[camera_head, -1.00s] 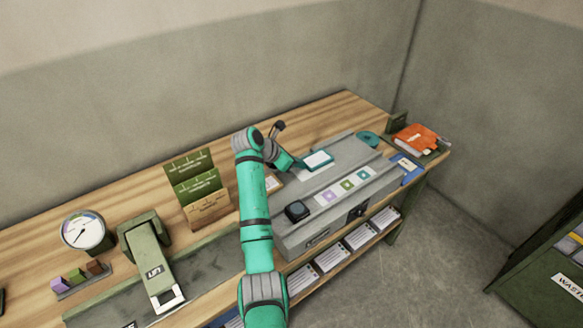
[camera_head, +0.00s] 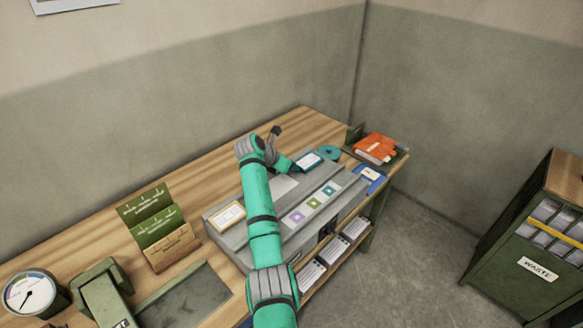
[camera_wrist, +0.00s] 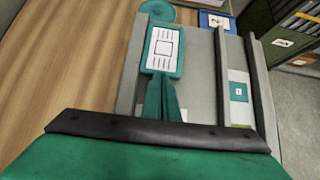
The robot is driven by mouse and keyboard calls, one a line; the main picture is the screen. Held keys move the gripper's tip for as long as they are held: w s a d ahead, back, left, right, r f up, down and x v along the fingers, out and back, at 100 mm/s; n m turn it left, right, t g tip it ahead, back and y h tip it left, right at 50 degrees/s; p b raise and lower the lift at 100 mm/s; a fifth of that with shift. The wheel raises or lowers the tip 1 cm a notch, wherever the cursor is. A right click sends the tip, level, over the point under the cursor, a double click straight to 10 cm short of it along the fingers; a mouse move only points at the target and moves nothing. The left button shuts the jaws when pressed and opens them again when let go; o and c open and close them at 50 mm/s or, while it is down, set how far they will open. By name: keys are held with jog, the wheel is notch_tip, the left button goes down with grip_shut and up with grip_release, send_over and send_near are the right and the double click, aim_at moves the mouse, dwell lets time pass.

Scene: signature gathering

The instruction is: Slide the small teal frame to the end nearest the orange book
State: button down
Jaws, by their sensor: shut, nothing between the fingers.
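The small teal frame (camera_head: 308,160) with a white printed middle sits on top of the grey machine (camera_head: 330,200), near its far right end. In the wrist view the frame (camera_wrist: 164,50) lies just beyond my fingertips. My gripper (camera_head: 289,164) is shut and empty, with its fingers at the frame's near edge, on the side away from the orange book. In the wrist view the gripper (camera_wrist: 160,82) appears to touch that edge. The orange book (camera_head: 376,146) lies past the machine's far right end.
A teal disc (camera_head: 329,153) lies just beyond the frame. A blue card holder (camera_head: 370,178) is at the machine's far end. A yellow-edged card (camera_head: 227,216) lies at its near left. Green card racks (camera_head: 155,220) stand left. The green waste cabinet (camera_head: 530,250) stands apart at right.

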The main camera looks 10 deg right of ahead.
jog(key=shift+a, duration=0.15)
jog(key=shift+s+a, duration=1)
jog(key=shift+a, duration=0.3)
jog(key=v, duration=1)
jog(key=shift+s+a, duration=0.15)
jog(key=shift+s, duration=0.1)
